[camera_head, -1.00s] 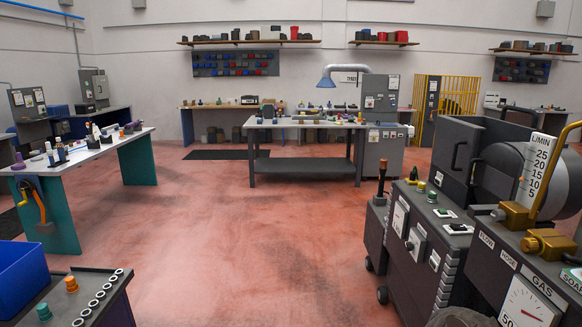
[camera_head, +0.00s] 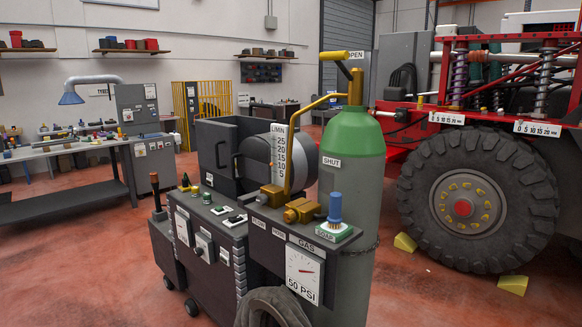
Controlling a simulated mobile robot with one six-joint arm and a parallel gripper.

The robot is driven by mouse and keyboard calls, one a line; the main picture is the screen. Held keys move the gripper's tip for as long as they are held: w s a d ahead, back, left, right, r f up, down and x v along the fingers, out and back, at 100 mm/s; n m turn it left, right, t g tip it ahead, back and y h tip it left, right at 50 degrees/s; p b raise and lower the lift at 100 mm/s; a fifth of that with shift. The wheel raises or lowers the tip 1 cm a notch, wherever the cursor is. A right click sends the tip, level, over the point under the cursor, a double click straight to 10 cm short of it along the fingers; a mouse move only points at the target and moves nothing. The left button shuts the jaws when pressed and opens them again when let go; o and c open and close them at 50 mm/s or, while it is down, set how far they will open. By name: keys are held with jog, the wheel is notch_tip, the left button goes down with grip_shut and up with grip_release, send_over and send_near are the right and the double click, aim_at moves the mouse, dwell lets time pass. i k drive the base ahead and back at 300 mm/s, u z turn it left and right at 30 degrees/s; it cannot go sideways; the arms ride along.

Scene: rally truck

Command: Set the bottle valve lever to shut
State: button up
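The gas bottle (camera_head: 352,180) stands upright behind the machine, with a green shoulder and a grey body. The SHUT label (camera_head: 331,162) is lower, on the bottle's side. A yellow pipe (camera_head: 300,125) runs from the valve down to the brass fittings. My gripper is not in view.
A grey wheeled machine (camera_head: 205,245) with a gauge (camera_head: 304,276) and a blue-handled item (camera_head: 335,207) stands before the bottle. A red truck with a large tyre (camera_head: 475,205) is at right, chocked by yellow wedges (camera_head: 513,284). Red floor is clear at left.

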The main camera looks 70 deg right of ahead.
aim_at(336, 56)
jog(key=u, duration=1.5)
jog(key=k, duration=0.1)
jog(key=z, duration=3.1)
jog(key=k, duration=0.95)
jog(key=u, duration=0.15)
jog(key=i, duration=0.65)
jog(key=z, duration=0.05)
